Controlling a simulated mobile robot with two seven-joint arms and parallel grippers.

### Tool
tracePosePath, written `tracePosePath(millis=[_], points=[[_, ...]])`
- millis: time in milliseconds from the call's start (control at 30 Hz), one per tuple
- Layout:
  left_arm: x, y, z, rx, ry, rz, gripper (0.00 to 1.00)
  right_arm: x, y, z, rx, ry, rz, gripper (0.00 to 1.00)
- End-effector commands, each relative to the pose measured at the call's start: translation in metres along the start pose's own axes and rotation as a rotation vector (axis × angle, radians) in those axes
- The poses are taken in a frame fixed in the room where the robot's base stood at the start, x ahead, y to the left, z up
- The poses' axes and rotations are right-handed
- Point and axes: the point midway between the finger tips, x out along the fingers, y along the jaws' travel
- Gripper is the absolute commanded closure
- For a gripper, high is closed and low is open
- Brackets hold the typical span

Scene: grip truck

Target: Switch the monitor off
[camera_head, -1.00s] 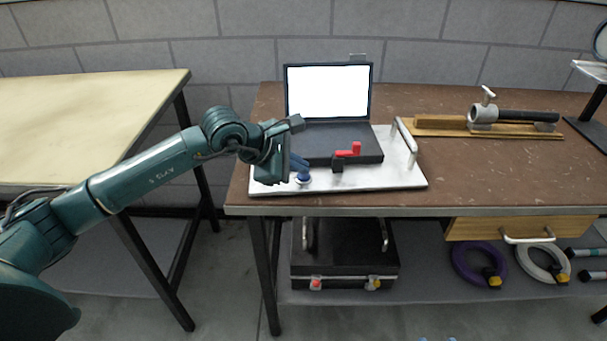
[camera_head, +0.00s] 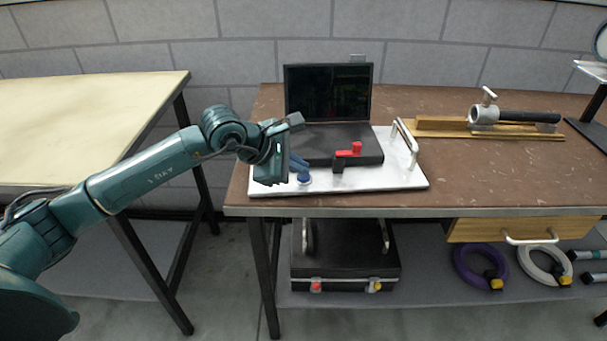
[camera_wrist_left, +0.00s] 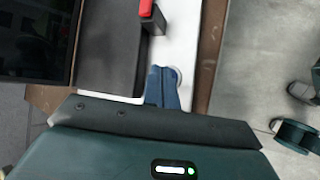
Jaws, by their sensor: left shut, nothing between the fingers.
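The monitor (camera_head: 328,92) stands upright at the back of a black base on a white tray, and its screen is dark. It also shows at the left edge of the left wrist view (camera_wrist_left: 38,38). A red lever (camera_head: 348,151) sits at the front of the base. In the left wrist view the fingers (camera_wrist_left: 162,88) cover part of the button's pale ring (camera_wrist_left: 177,78). My right gripper is not in view.
The white tray (camera_head: 408,181) has metal handles and lies on a brown workbench (camera_head: 470,185). A clamp tool on a wooden board (camera_head: 425,127) lies to the right. A black toolbox (camera_head: 345,256) and cable rings sit on the shelf below. A pale table (camera_head: 80,115) stands left.

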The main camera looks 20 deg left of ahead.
Motion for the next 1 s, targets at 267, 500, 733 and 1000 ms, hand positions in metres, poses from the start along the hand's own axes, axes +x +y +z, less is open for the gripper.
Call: tracePosePath(millis=[267,500,733,1000], points=[[-0.007,0.006,0.005,0.001,-0.002,0.003,1.00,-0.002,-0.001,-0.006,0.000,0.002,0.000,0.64],[-0.024,0.018,0.018,0.001,-0.002,0.002,1.00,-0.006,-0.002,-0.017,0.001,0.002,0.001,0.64],[-0.040,0.029,0.029,0.001,-0.001,0.003,1.00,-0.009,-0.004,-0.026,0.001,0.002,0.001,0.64],[-0.042,0.031,0.031,0.000,-0.002,0.001,1.00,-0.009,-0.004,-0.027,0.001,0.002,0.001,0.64]])
